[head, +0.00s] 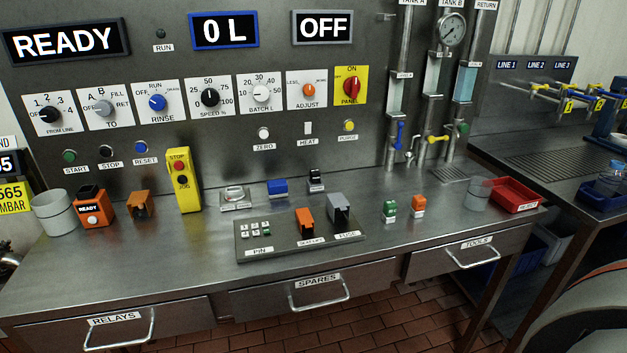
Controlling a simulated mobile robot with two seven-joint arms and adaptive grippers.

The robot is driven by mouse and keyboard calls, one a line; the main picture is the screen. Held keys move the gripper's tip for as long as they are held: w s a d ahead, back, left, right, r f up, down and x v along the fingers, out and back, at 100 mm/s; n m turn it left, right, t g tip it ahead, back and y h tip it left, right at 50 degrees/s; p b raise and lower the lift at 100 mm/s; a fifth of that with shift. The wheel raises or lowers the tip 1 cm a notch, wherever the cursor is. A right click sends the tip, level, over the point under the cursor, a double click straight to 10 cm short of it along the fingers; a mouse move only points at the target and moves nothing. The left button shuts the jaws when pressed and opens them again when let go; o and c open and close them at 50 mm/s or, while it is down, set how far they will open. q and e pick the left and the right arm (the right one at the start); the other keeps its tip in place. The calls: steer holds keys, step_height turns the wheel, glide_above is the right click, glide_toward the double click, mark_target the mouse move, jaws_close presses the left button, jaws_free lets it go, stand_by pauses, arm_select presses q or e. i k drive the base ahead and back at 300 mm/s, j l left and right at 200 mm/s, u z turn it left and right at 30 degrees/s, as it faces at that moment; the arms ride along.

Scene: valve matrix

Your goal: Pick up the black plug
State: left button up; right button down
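A small black block (316,181), which looks like the black plug, stands upright on the metal bench (340,284), close to the back panel. It has a pale patch near its top. A blue block (277,187) is a little to its left, and the grey tray (285,251) marked PIN and FUSE is in front of it. Another dark piece sits on top of the orange READY unit (95,214) at the left; I cannot tell whether it is a separate part. Neither of my grippers is in view.
A yellow STOP/JOG box (184,185) stands left of centre. Green (389,209) and orange (418,206) blocks stand right of the tray. A red bin (515,196) and grey cup (478,195) are at the right. Bare bench lies along the front.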

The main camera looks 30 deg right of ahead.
mark_target(315, 174)
steer(key=l+z, duration=0.8)
steer(key=z, duration=0.2)
steer(key=i+l+z, duration=0.1)
steer(key=l+z, duration=0.25)
steer(key=z, duration=0.15)
